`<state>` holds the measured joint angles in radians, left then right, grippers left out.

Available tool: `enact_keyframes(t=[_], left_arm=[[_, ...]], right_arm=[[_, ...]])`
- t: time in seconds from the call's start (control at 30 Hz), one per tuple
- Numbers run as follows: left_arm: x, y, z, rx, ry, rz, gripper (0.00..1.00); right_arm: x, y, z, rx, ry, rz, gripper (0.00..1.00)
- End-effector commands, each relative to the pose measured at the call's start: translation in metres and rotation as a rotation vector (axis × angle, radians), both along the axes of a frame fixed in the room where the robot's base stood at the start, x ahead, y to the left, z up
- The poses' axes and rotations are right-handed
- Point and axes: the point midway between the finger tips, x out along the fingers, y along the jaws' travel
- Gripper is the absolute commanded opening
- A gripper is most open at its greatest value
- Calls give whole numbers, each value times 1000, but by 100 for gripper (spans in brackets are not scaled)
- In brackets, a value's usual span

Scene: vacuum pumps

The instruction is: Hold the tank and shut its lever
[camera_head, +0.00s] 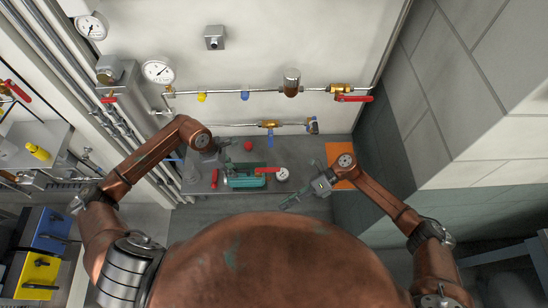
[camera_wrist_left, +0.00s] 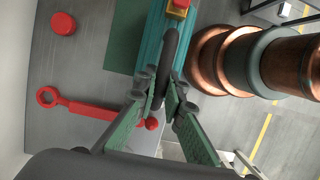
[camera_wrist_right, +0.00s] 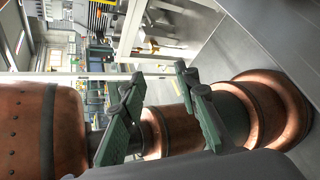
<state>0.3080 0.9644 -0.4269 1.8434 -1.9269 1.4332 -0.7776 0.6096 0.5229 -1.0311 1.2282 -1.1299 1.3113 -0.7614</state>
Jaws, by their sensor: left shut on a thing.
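The teal tank (camera_head: 246,181) lies on the grey bench in the head view, with a red lever (camera_head: 268,169) along its top and a round gauge (camera_head: 282,174) at its right end. My left gripper (camera_head: 219,161) is at the tank's left end. In the left wrist view, my left gripper (camera_wrist_left: 162,99) is shut on the tank's dark handle (camera_wrist_left: 170,50); part of the teal body (camera_wrist_left: 153,40) shows beyond. My right gripper (camera_head: 291,197) is open and empty, just right of the tank and apart from it. Its spread fingers also show in the right wrist view (camera_wrist_right: 160,88).
A red ring-ended tool (camera_wrist_left: 80,107) and a red round piece (camera_head: 248,145) lie on the bench. An orange panel (camera_head: 340,165) is at the bench's right. Wall pipes with a red-handled valve (camera_head: 352,98) and a gauge (camera_head: 158,70) run behind.

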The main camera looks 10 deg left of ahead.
Motion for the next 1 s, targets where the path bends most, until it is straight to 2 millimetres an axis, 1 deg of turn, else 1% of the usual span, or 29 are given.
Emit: enact_keyframes(t=[0.03, 0.1, 0.27, 0.4, 0.6, 0.7, 0.83, 1.0], left_arm=[[-3, 0, -4, 2, 8, -1, 0], [-3, 0, -4, 2, 8, 0, 0], [-3, 0, -4, 2, 8, 0, 0], [-3, 0, -5, 2, 8, 0, 0], [-3, 0, -5, 3, 8, 0, 0], [-3, 1, -5, 3, 9, 1, 0], [-3, 1, -5, 3, 9, 1, 0], [-4, 1, -5, 4, 10, 1, 0]], right_arm=[[6, 12, 11, -29, -59, 63, 29], [11, 24, 22, -76, -134, 142, 29], [26, 44, 44, -199, -317, 303, 29], [45, 56, 64, -322, -492, 423, 29], [76, 67, 94, -491, -734, 549, 29], [90, 70, 107, -557, -827, 585, 29], [101, 73, 119, -609, -902, 610, 29], [107, 74, 124, -635, -936, 620, 29]])
